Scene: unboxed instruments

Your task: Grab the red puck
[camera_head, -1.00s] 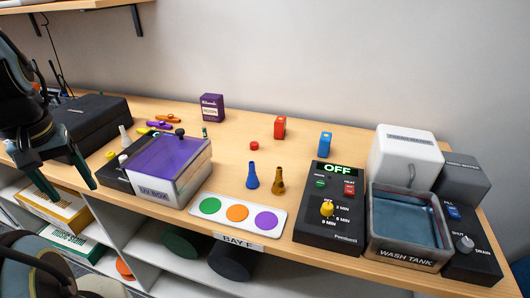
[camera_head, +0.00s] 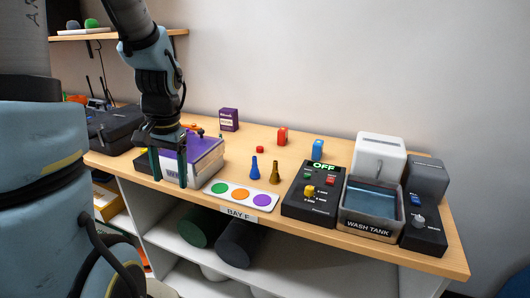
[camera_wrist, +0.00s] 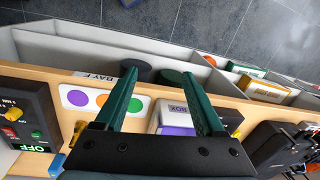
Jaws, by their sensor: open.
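The red puck (camera_head: 260,149) is a small, short red disc lying on the wooden bench top, behind the blue and brass cones. It stands clear of the things around it. My gripper (camera_head: 170,183) points down at the left front of the bench, in front of the purple-lidded UV box, well left of the puck. The wrist view also shows my gripper (camera_wrist: 159,72), with its two green fingers apart and nothing between them. I cannot make out the puck in the wrist view.
A blue cone (camera_head: 255,168) and a brass cone (camera_head: 275,174) stand in front of the puck. A red block (camera_head: 282,137) is behind it to the right. The UV box (camera_head: 205,165) and a purple carton (camera_head: 229,120) are left. The control box (camera_head: 313,207) and wash tank (camera_head: 369,225) are right.

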